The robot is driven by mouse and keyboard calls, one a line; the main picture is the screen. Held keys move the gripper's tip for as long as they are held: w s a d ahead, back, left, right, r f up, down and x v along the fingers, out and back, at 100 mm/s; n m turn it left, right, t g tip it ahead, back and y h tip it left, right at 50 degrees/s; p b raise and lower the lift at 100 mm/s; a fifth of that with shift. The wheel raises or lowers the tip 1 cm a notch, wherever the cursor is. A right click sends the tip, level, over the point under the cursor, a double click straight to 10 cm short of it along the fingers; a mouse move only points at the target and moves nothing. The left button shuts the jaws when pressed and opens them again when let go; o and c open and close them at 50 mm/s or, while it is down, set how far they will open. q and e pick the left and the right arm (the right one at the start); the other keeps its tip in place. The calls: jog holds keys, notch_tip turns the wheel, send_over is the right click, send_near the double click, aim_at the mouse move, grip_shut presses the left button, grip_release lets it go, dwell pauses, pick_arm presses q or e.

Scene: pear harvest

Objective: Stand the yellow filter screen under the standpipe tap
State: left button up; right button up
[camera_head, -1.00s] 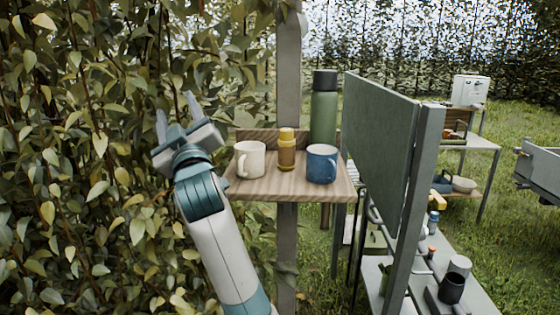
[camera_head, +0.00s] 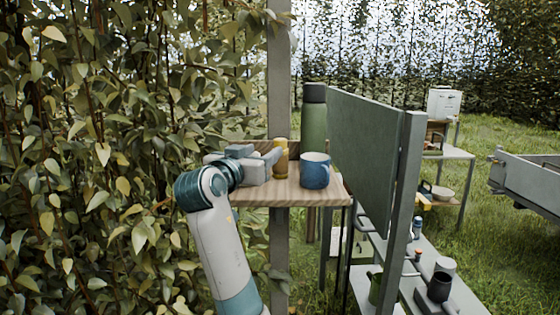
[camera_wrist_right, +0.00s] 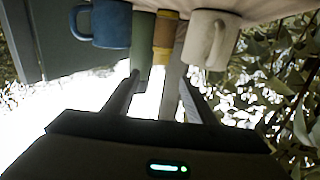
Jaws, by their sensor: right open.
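The yellow filter screen (camera_head: 281,158), a small yellow cylinder, stands upright on the wooden shelf (camera_head: 290,192), partly covered by my right gripper (camera_head: 272,156). In the right wrist view, where the scene appears turned over, the yellow cylinder (camera_wrist_right: 165,40) is ahead of the open fingers of my right gripper (camera_wrist_right: 158,85). The fingers are empty and spread to either side of its line; I cannot tell the exact gap. My left gripper is out of view. I cannot make out the standpipe tap.
A blue mug (camera_head: 315,170) and a green bottle (camera_head: 313,120) stand close to the cylinder. A white mug (camera_wrist_right: 208,40) is beside it, hidden in the head view. A green board (camera_head: 365,150) stands right of the shelf; foliage (camera_head: 90,150) fills the left.

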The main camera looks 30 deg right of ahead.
aim_at(278, 142)
jog(key=p+x, duration=0.5)
jog(key=x, duration=0.6)
jog(key=shift+w+d+r, duration=0.1)
jog(key=shift+r, duration=0.05)
jog(key=shift+w+d, duration=0.3)
jog(key=shift+p, duration=0.3)
jog(key=shift+p+x, duration=1.1)
jog(key=p+x, duration=0.1)
jog(key=x, duration=0.2)
jog(key=shift+p, duration=0.35)
